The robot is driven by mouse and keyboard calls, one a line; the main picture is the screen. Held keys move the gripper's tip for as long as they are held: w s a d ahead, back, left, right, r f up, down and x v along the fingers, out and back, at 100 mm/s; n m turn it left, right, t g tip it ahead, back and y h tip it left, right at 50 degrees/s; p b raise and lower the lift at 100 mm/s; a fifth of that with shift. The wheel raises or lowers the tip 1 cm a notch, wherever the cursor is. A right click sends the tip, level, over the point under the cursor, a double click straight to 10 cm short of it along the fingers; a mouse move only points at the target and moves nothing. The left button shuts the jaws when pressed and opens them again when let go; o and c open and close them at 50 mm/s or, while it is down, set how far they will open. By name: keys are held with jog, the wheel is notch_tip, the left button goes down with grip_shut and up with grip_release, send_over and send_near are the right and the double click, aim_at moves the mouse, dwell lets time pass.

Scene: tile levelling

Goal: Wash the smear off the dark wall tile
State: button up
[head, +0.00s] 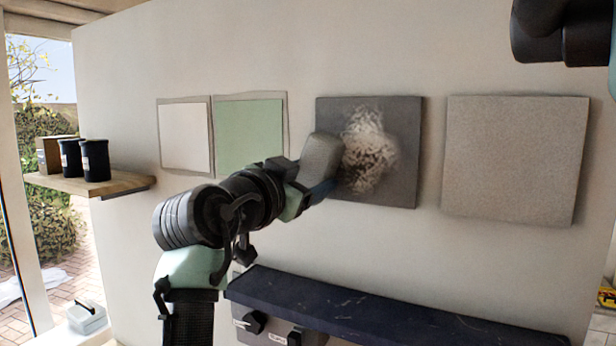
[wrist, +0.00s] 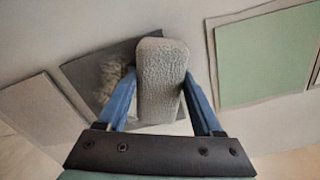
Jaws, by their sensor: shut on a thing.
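The dark wall tile (head: 405,185) hangs on the wall, third from the left. A pale, mottled smear (head: 368,150) covers much of its middle and upper part. The tile also shows at the left of the wrist view (wrist: 78,72), with part of the smear (wrist: 108,76). My gripper (head: 318,188) is shut on a grey, rough-textured sponge (head: 322,158), which stands out between its blue fingers in the wrist view (wrist: 162,85). In the head view the sponge overlaps the tile's left part, just left of the smear. I cannot tell whether it touches the tile.
A white tile (head: 184,138) and a green tile (head: 249,130) are on the left, a light grey tile (head: 514,155) on the right. A dark blue bench top (head: 370,308) runs below. A wooden shelf (head: 100,184) with black canisters (head: 95,160) juts out at left.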

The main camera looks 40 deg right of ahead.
aim_at(319, 143)
jog(key=shift+w+d, duration=0.25)
jog(key=shift+d, duration=0.45)
jog(key=shift+s, duration=0.15)
